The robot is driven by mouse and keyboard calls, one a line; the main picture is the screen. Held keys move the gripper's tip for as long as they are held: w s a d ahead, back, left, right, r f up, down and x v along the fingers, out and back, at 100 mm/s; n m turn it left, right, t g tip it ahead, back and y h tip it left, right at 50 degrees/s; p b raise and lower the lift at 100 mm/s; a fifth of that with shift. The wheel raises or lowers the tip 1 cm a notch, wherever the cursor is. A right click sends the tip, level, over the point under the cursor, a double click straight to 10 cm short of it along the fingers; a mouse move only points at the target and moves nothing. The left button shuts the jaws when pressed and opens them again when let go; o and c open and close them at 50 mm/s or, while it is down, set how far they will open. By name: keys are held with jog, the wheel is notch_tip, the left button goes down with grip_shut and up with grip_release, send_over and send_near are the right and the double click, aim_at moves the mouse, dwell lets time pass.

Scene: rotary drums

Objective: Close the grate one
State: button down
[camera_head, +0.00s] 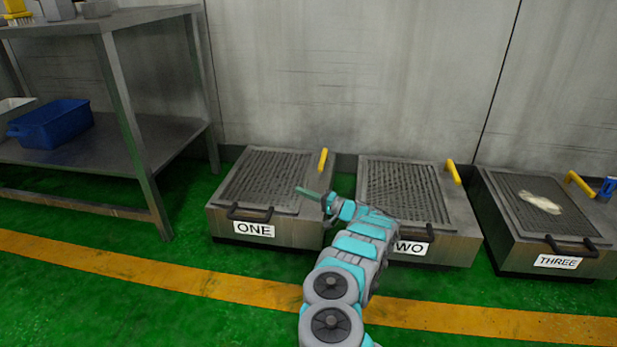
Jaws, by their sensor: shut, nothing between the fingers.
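Grate one (262,180) is a dark mesh panel in a metal frame on the box labelled ONE (282,235). It looks lowered flat over the box top. Its dark bar handle (248,214) is at the front edge, just above the label. A yellow lever (323,160) stands upright at the box's back right. My gripper (306,192) is shut and empty. In the picture it overlaps the right side of box one, right of the handle; I cannot tell its height or whether it touches anything.
Box TWO (455,235), partly hidden by my arm, and box THREE (510,255) stand to the right with similar grates. A pale patch (540,202) lies on grate three. A metal shelf (130,130) with a blue bin (50,125) stands left. The green floor in front is clear.

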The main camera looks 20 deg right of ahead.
jog(key=shift+s+a+f, duration=0.1)
jog(key=shift+s+f, duration=0.05)
jog(key=shift+f, duration=1.15)
